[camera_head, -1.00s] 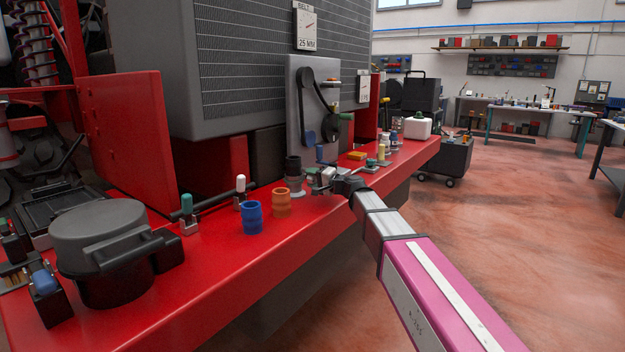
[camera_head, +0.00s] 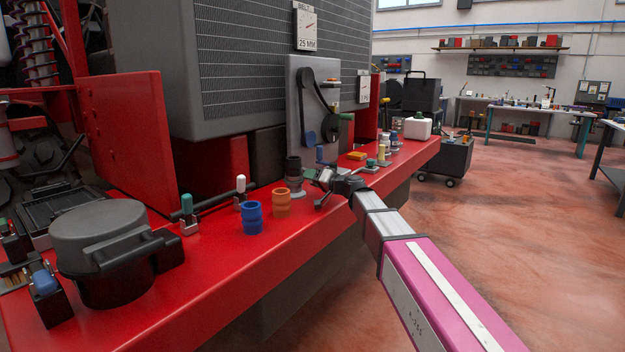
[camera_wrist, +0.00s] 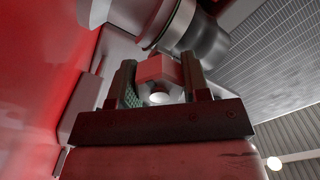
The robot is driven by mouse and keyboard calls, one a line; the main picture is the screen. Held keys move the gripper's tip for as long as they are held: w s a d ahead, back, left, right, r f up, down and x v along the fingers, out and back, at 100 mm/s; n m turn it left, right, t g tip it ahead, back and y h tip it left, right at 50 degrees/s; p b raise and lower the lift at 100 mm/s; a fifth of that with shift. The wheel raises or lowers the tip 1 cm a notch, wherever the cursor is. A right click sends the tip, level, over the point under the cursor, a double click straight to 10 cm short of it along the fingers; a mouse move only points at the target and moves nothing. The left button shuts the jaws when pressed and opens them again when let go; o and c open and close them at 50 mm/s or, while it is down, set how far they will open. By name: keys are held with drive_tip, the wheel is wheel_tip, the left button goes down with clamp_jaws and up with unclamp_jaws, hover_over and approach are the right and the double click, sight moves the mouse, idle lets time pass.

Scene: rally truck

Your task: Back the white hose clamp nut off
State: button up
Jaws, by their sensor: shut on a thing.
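My gripper (camera_head: 324,180) is at the red shelf's outer part, beside a dark upright hose neck (camera_head: 293,168). In the wrist view, my gripper (camera_wrist: 158,76) has its two dark fingers on either side of a pale, faceted nut (camera_wrist: 160,67), which looks reddish in this light. The fingers are shut on it. The nut sits just below a grey and dark cylindrical fitting (camera_wrist: 195,40) with a pale band round it. In the head view my gripper mostly hides the nut, and its white colour cannot be confirmed there.
The red shelf (camera_head: 225,268) carries a blue hose piece (camera_head: 252,218), an orange hose piece (camera_head: 282,204), a white-topped part (camera_head: 241,184) and a grey lidded pot (camera_head: 98,235).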

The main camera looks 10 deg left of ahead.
drive_tip(key=shift+a, duration=0.1)
drive_tip(key=o, duration=0.9)
drive_tip(key=shift+o, duration=0.2)
drive_tip(key=v, duration=1)
drive_tip(key=shift+s+d, duration=0.1)
drive_tip(key=shift+d, duration=0.25)
